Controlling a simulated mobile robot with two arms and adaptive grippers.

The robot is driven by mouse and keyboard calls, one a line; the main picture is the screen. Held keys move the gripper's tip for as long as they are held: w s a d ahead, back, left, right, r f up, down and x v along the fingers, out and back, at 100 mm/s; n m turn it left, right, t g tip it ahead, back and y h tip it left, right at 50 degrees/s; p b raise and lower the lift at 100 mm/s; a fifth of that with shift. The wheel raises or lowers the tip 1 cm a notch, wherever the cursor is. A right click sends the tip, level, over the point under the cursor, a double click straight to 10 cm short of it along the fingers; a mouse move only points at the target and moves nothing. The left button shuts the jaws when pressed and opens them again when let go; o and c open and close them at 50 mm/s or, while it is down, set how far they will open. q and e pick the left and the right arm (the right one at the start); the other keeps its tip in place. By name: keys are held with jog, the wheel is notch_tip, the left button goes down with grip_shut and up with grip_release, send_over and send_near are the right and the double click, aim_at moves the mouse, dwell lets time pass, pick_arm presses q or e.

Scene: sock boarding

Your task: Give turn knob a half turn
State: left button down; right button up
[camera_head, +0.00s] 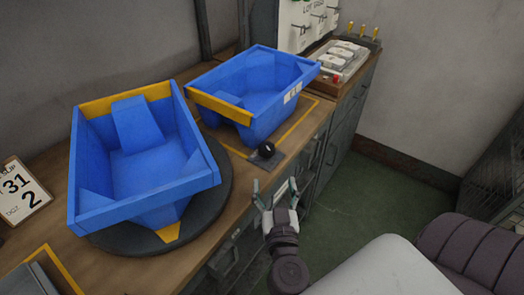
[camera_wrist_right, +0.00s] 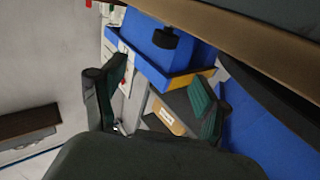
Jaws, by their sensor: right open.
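The turn knob (camera_head: 266,150) is a small black round knob on a grey plate (camera_head: 258,160) near the front edge of the workbench, in front of the right blue bin. A dark knob-like piece (camera_wrist_right: 165,38) shows against blue in the right wrist view. My right gripper (camera_head: 274,185) is open and empty, just off the bench's front edge, nearer to me than the knob and apart from it. Its spread fingers (camera_wrist_right: 158,88) also show in the right wrist view. My left gripper is not in view.
A large blue bin (camera_head: 88,150) with yellow trim stands on a dark round turntable (camera_head: 222,185) at left. A second blue bin (camera_head: 262,75) stands behind the knob. A tray with white pieces (camera_head: 340,56) is at the far end. Green floor (camera_head: 375,205) lies open at right.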

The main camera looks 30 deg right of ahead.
aim_at(268, 154)
jog(key=x, duration=1.3)
jog(key=shift+w+a+f, duration=0.1)
jog(key=shift+w+f, duration=0.25)
jog(key=shift+w, duration=0.05)
